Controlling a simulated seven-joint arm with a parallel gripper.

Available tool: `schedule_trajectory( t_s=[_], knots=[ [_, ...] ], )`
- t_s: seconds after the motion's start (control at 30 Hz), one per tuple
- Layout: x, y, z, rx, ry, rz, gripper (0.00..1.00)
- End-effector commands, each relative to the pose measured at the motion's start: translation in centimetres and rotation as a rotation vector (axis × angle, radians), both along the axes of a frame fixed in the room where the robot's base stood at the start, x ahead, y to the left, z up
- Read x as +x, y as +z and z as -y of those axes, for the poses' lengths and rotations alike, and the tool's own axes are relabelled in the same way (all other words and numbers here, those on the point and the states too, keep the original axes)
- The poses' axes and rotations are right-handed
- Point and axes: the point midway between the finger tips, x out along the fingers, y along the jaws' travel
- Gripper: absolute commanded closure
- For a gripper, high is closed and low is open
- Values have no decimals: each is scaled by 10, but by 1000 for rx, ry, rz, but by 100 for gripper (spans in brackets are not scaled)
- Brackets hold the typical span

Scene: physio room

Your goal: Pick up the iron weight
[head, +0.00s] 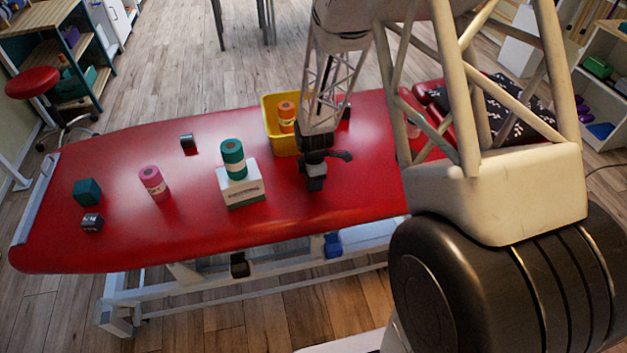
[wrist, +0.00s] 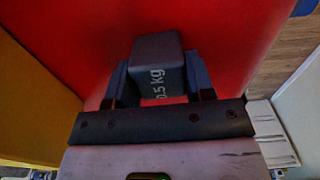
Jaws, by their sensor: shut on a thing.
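A dark grey iron weight marked "0.5 kg" (wrist: 158,62) sits between the two fingers of my gripper (wrist: 160,82) in the wrist view. The fingers are shut on its sides, over the red couch top. In the head view my gripper (head: 316,178) points down at the middle of the red couch (head: 270,222), right of the white box and in front of the yellow bin. The held weight is small and dark there, and I cannot tell whether it touches the couch.
A yellow bin (head: 283,143) holds an orange roll (head: 287,112). A green roll (head: 233,160) stands on a white box (head: 243,187).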

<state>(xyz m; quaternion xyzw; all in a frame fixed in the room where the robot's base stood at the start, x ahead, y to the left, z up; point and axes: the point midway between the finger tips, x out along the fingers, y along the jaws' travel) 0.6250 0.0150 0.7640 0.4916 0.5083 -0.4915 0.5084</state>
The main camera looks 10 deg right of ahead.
Motion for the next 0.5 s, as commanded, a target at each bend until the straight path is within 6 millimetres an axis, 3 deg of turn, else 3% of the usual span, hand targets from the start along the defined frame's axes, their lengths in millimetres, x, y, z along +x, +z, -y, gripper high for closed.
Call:
schedule_trajectory(
  t_s=[0.27, 0.5],
  knots=[
    [0, 5, 0, 0, 0, 1, 92],
    [1, 22, 0, 0, 0, 3, 92]
  ],
)
